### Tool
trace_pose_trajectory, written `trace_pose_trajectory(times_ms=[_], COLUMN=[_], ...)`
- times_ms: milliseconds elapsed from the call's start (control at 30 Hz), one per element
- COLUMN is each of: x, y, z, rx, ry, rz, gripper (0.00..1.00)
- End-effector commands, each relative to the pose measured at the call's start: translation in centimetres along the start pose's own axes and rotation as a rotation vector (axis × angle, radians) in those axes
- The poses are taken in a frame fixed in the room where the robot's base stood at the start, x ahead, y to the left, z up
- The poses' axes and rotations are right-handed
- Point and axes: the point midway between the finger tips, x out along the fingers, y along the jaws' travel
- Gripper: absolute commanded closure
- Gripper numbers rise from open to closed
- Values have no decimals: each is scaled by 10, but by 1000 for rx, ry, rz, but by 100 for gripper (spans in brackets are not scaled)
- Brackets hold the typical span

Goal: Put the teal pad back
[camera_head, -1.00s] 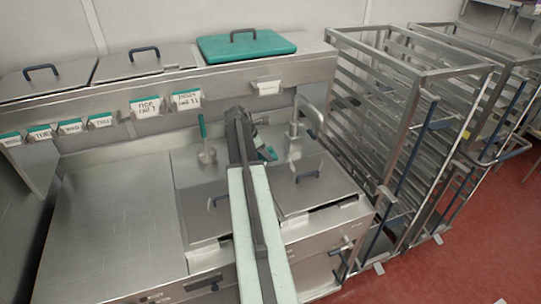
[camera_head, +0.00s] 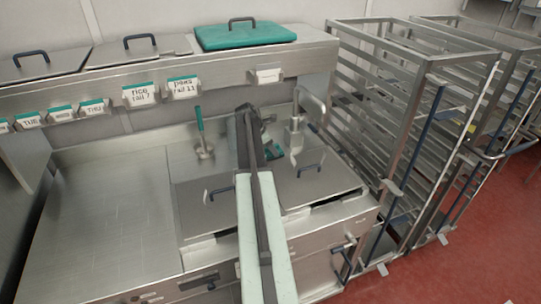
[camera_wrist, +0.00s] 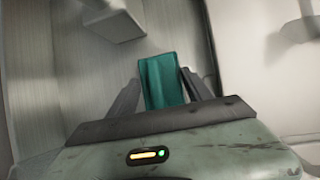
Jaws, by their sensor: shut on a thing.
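The teal pad (camera_wrist: 165,82) is between my gripper's fingers in the wrist view, which are shut on it; its upper part sticks out past the fingertips. In the head view the teal pad (camera_head: 274,152) is a small patch beside the end of my arm. My gripper (camera_head: 266,145) is over the back of the kettle top, below the rear ledge; my arm partly hides it. A holder with a pale label (camera_head: 269,76) is on the ledge front above and shows no teal top. My gripper (camera_wrist: 160,92) also shows in the wrist view.
A large teal lid (camera_head: 245,36) sits above. A teal-handled tool (camera_head: 201,130) and a steel spout (camera_head: 312,107) flank my gripper. Racks (camera_head: 400,110) stand right.

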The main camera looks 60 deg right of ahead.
Motion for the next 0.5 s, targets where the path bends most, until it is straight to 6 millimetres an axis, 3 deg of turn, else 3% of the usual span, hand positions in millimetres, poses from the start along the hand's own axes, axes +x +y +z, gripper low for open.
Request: trace_pose_trajectory(times_ms=[333, 367, 400, 433, 500], x=[5, 5, 4, 4, 4], y=[-1, -1, 0, 0, 0], z=[-3, -3, -3, -3, -3], rx=[-1, -1, -1, -1, -1], ry=[0, 0, 0, 0, 0], rz=[0, 0, 0, 0, 0], gripper=[74, 39, 28, 19, 19])
